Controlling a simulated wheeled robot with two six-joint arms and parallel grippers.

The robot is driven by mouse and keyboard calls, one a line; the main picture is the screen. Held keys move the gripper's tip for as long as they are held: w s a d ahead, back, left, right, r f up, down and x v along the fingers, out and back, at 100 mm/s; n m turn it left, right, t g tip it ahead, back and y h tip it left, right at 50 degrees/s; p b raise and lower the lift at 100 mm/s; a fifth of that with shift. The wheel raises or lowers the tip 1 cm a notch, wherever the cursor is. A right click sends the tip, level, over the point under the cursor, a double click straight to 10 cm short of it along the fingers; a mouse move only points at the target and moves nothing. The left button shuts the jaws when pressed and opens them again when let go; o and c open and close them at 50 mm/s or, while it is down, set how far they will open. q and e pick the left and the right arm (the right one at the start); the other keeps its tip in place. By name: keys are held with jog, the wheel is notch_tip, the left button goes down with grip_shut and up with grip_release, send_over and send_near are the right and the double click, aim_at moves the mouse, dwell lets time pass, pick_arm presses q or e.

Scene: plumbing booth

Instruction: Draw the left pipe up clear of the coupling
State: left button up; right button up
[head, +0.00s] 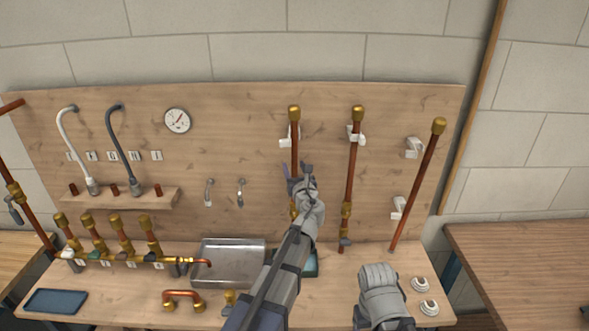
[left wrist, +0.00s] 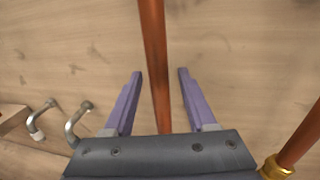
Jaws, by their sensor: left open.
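The left pipe (head: 294,155) is an upright copper pipe with a brass cap, standing in front of the wooden back board. A brass fitting (head: 293,211), likely the coupling, shows low on its line, partly hidden by my left arm. My left gripper (head: 299,170) is open at the pipe's middle. In the left wrist view the pipe (left wrist: 154,60) passes between the two spread purple fingers (left wrist: 160,75), with a visible gap on each side. The pipe's lower end is hidden. My right gripper's fingers do not show.
A second copper pipe (head: 352,160) with brass fittings stands close to the right. A third pipe (head: 418,185) leans further right. A white clip (head: 284,142) is behind the left pipe. A metal basin (head: 232,263) and a row of brass-capped valves (head: 122,235) are left.

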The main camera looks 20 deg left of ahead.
pick_arm(q)
grip_shut()
dwell(0.3)
dwell(1.1)
